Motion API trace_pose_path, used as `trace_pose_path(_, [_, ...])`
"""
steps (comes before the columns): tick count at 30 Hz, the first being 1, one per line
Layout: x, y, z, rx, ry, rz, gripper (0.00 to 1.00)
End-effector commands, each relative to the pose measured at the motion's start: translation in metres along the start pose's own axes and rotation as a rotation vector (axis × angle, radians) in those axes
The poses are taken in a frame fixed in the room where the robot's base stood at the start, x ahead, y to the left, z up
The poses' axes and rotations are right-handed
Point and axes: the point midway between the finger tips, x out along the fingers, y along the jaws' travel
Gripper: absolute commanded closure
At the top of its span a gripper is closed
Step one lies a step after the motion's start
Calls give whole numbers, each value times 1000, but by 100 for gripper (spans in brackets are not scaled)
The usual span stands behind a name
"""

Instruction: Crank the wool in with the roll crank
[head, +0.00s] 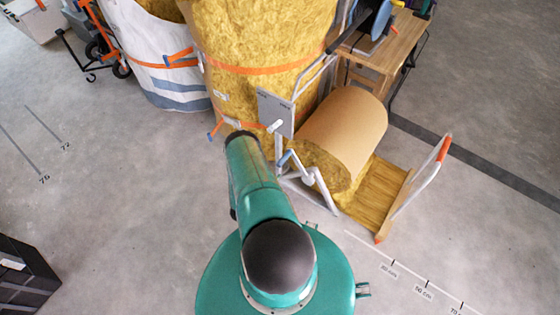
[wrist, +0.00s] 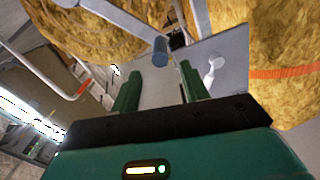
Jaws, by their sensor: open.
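The roll crank (head: 309,178) is a pale metal arm with a blue grip (head: 284,159), on the near end of the wool roll (head: 345,122). The roll has a brown paper wrap and yellow wool at its end. In the wrist view the blue grip (wrist: 160,52) appears just beyond and between the fingertips of my gripper (wrist: 159,68). The two green fingers are apart with nothing held between them. I cannot tell the exact gap to the grip. In the head view my arm hides the gripper's fingers.
A grey panel (head: 275,112) with a white lever stands beside the crank; the lever (wrist: 212,70) is right of my fingers. Large wool bales (head: 262,40) stand behind. A wool strip (head: 372,192) lies by an orange-tipped handle (head: 444,148). The floor at left (head: 120,190) is clear.

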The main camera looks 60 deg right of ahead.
Motion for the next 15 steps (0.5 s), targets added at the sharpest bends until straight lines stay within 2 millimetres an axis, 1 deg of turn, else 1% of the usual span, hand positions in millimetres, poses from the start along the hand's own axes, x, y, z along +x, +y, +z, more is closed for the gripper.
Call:
trace_pose_path(1, [11,0,-1,2,3,2,55])
trace_pose_path(3, [25,0,0,2,2,3,55])
trace_pose_path(9, [61,-2,0,2,2,-1,55])
trace_pose_path(12, [73,-3,0,2,1,-1,55])
trace_pose_path(15, [81,-4,1,1,-1,-3,55])
